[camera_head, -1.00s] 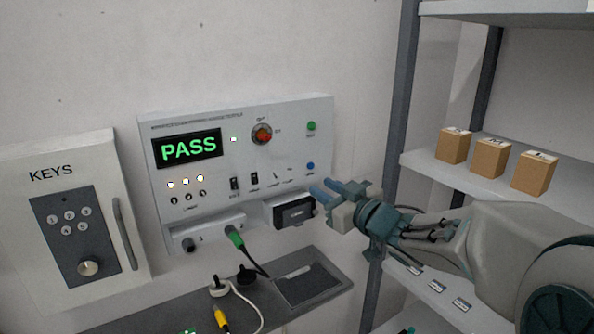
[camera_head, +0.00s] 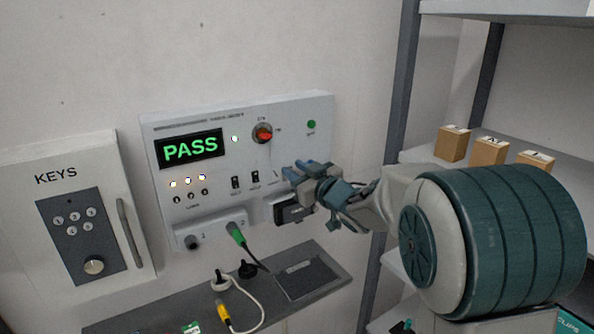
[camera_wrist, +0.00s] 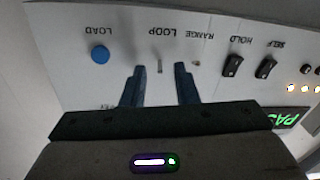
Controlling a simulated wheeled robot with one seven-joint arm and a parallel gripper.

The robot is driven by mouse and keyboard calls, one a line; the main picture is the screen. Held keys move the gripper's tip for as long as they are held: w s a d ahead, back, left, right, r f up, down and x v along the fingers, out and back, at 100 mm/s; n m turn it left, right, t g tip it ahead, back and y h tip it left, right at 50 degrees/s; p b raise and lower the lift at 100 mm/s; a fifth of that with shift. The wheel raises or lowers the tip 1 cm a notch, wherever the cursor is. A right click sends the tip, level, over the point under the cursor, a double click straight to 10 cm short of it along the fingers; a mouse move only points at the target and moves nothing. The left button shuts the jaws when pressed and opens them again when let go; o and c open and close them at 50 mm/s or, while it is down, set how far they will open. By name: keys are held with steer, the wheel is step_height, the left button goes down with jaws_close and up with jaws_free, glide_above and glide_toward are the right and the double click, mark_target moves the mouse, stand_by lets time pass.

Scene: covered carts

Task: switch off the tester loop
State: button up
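The tester (camera_head: 205,215) is a pale wall box with a lit display (camera_head: 191,149) reading PASS in green. In the wrist view, upside down, the small metal LOOP toggle (camera_wrist: 160,66) stands between the blue fingertips of my gripper (camera_wrist: 160,72). The fingers are apart, one on each side of it, and contact is not visible. In the head view my gripper (camera_head: 293,172) is at the panel's lower right and hides the LOOP toggle. The RANGE toggle (camera_wrist: 196,63) is just beside one finger. The blue LOAD button (camera_wrist: 100,54) is on the other side.
Black HOLD (camera_wrist: 232,65) and SELF (camera_wrist: 266,67) rockers lie farther along the row. A red-orange knob (camera_head: 263,133) and green button (camera_head: 311,124) sit above. A green plug (camera_head: 236,234) with cable hangs below. A KEYS cabinet (camera_head: 75,190) is left, shelves (camera_head: 420,165) right.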

mark_target(290, 168)
jaws_close()
steer(key=shift+f+b, duration=0.25)
steer(key=shift+b, duration=0.5)
steer(key=f+t+y+b, duration=0.1)
steer(key=t+y+b, duration=0.1)
steer(key=b, duration=0.7)
steer(key=f+t+y+b, duration=0.1)
steer(key=b, duration=0.8)
steer(key=n+t+y+b, duration=0.1)
steer(key=t+y+b, duration=0.1)
steer(key=b, duration=0.7)
steer(key=shift+w+a+f+t+y, duration=0.1)
steer(key=shift+w+f+t+y, duration=0.1)
steer(key=shift+f+t+y, duration=0.15)
steer(key=shift+b, duration=0.6)
steer(key=shift+w+r+t+y+b, duration=0.1)
steer(key=shift+t+y+b, duration=0.25)
steer(key=shift+b, duration=0.5)
